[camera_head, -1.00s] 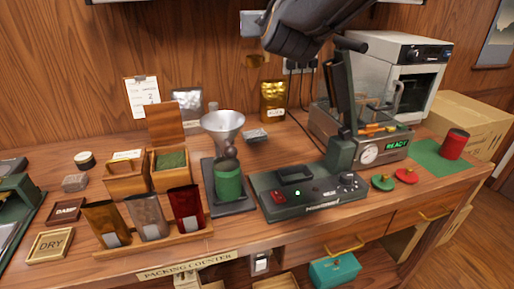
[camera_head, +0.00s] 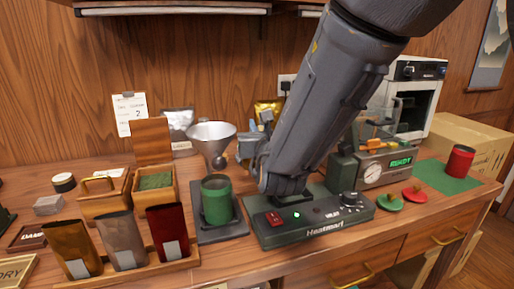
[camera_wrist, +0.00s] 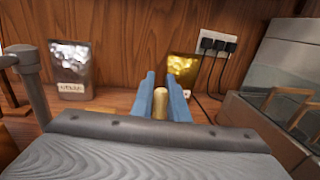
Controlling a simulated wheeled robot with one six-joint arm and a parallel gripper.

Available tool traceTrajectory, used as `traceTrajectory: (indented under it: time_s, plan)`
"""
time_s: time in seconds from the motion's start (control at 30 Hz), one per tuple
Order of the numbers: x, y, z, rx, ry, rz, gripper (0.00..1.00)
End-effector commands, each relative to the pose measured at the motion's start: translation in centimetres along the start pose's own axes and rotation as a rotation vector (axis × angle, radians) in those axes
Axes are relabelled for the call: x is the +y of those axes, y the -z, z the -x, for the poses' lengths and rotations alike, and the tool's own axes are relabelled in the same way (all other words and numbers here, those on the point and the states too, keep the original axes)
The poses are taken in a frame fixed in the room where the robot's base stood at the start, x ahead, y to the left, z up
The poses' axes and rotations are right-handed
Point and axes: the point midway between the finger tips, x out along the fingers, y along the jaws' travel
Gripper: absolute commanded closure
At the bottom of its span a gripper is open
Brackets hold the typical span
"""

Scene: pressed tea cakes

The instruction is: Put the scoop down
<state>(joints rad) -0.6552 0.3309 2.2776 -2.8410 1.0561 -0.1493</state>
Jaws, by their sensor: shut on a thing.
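In the wrist view, my gripper (camera_wrist: 162,84) has two blue fingers shut on a pale, rounded wooden piece, which looks like the scoop's handle (camera_wrist: 160,104). The rest of the scoop is hidden, so I cannot tell whether it touches the counter. In the head view, my gripper (camera_head: 251,146) is partly covered by my arm. It is just right of the steel funnel (camera_head: 211,132) and behind the heat sealer (camera_head: 318,222).
A green canister (camera_head: 216,204) stands on a dark scale, left of the sealer. Wooden tea boxes (camera_head: 105,205) and a rack of pouches (camera_head: 123,243) lie further left.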

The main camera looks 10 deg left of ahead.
Motion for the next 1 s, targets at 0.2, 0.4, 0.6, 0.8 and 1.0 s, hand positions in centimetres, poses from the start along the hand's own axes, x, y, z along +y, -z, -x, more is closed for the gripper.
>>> traceTrajectory:
  time_s: [0.2, 0.4, 0.6, 0.8, 1.0]
  plan:
    - [0.0, 2.4, 0.0, 0.004, 0.000, 0.002, 1.00]
    - [0.0, 4.5, 0.0, 0.001, -0.001, 0.001, 1.00]
    - [0.0, 4.6, 0.0, -0.002, 0.000, 0.000, 1.00]
    - [0.0, 4.9, -0.1, -0.001, 0.000, 0.000, 1.00]
    - [0.0, 4.9, 0.0, -0.001, 0.000, 0.000, 0.67]
